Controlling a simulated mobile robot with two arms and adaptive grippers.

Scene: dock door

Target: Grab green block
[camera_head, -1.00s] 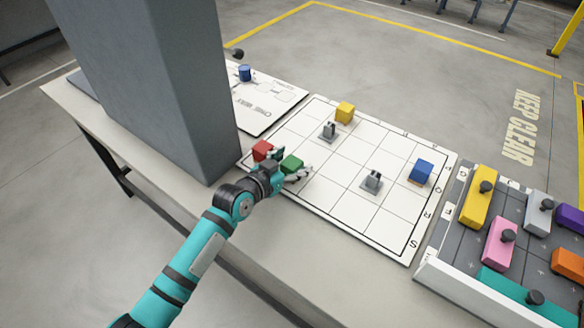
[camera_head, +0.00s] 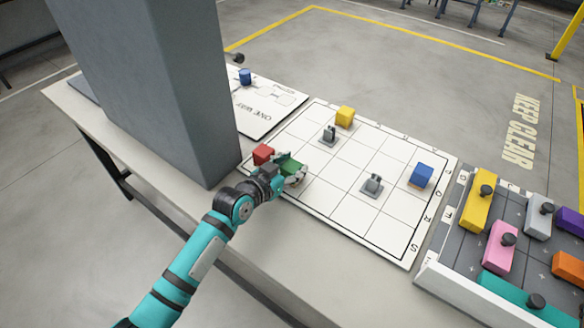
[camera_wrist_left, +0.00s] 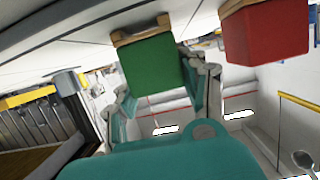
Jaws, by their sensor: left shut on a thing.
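The green block (camera_head: 290,167) is on the near left part of the white grid board (camera_head: 345,211). My left gripper (camera_head: 288,173) is shut on it, with a finger on each side. In the left wrist view the green block (camera_wrist_left: 151,64) sits between the two fingers of my left gripper (camera_wrist_left: 163,85). Part of the block is hidden by the gripper in the head view. I cannot tell whether it touches the board. My right gripper is not in view.
A red block (camera_head: 263,154) stands close beside the gripper. A yellow block (camera_head: 345,116), a blue block (camera_head: 421,175) and grey pieces (camera_head: 372,184) stand on the board. A grey pillar (camera_head: 150,90) rises at left. A tray (camera_head: 440,268) of coloured pieces lies at right.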

